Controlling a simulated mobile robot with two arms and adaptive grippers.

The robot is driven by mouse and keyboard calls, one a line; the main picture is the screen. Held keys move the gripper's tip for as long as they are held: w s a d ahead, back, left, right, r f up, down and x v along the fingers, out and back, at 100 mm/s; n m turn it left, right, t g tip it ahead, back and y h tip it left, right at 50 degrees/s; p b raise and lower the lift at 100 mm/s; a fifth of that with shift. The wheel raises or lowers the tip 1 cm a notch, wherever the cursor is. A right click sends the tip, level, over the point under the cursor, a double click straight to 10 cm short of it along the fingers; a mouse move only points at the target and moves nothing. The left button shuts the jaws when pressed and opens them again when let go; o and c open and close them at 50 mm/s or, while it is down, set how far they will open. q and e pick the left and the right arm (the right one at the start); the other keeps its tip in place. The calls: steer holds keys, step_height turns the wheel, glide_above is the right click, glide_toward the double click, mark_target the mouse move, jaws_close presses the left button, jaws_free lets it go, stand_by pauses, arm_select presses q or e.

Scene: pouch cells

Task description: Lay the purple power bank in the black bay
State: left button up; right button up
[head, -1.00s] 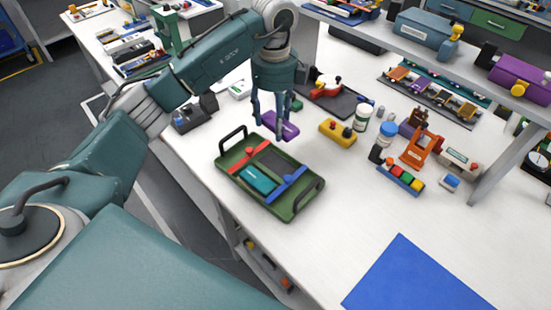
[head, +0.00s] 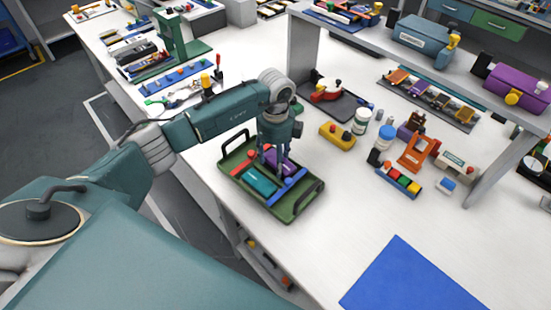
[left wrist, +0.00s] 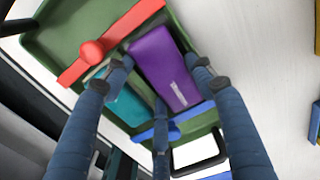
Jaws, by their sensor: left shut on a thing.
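The purple power bank (head: 286,165) is in my left gripper (head: 272,168), over the green tray (head: 236,186). In the left wrist view the purple power bank (left wrist: 165,68) lies between the fingers of my left gripper (left wrist: 160,82), between the red bar (left wrist: 112,40) and the blue bar (left wrist: 180,120). The black bay is hidden under the bank and gripper. I cannot tell whether the bank touches the bay floor. A teal block (head: 259,180) lies in the tray beside the bank. My right gripper is not in view.
The tray has raised black handles (head: 233,138) at its two ends. A yellow block (head: 338,136), a white jar (head: 361,121) and an orange stand (head: 417,152) are to the right. A blue mat (head: 408,280) lies in front, with clear white table between.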

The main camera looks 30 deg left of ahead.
arm_select(q)
steer(key=shift+s+f, duration=0.1)
steer(key=shift+s+f+b, duration=0.4)
steer(key=shift+f+b, duration=0.05)
steer(key=shift+f, duration=0.15)
steer(key=o, duration=1.3)
steer(key=shift+w+f, duration=0.25)
steer(key=shift+r, duration=0.1)
steer(key=shift+r, duration=0.1)
